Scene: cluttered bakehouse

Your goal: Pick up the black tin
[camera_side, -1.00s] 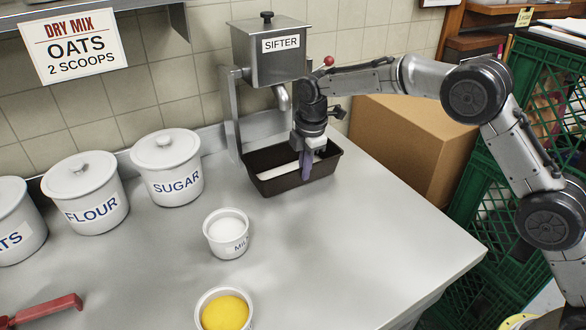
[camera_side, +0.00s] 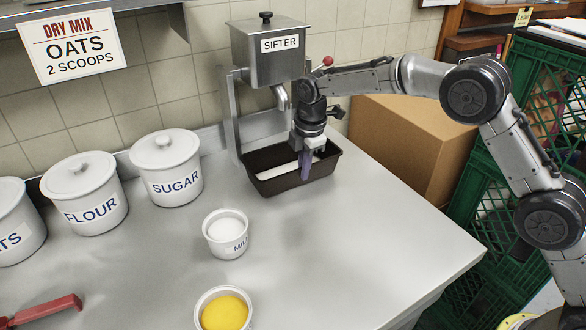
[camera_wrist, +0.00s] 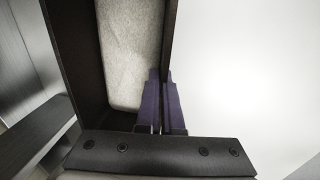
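The black tin (camera_side: 283,181) is a long, dark, open pan resting level on the counter below the sifter's spout. It has pale whitish contents (camera_side: 278,170). In the wrist view, its long wall (camera_wrist: 171,40) runs down between my gripper's two purple fingers, with the pale contents (camera_wrist: 132,50) on the left. My gripper (camera_side: 305,170) points down at the tin's near long wall, toward its right end. The fingers (camera_wrist: 161,78) are close together, pinching that wall. Part of the tin's rim is hidden behind the fingers.
The sifter (camera_side: 270,62) stands close behind the tin. A cardboard box (camera_side: 410,145) is at the right. A milk cup (camera_side: 227,235), a yellow-filled cup (camera_side: 224,310) and the sugar canister (camera_side: 167,170) stand on the counter (camera_side: 340,250). Front right counter space is clear.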

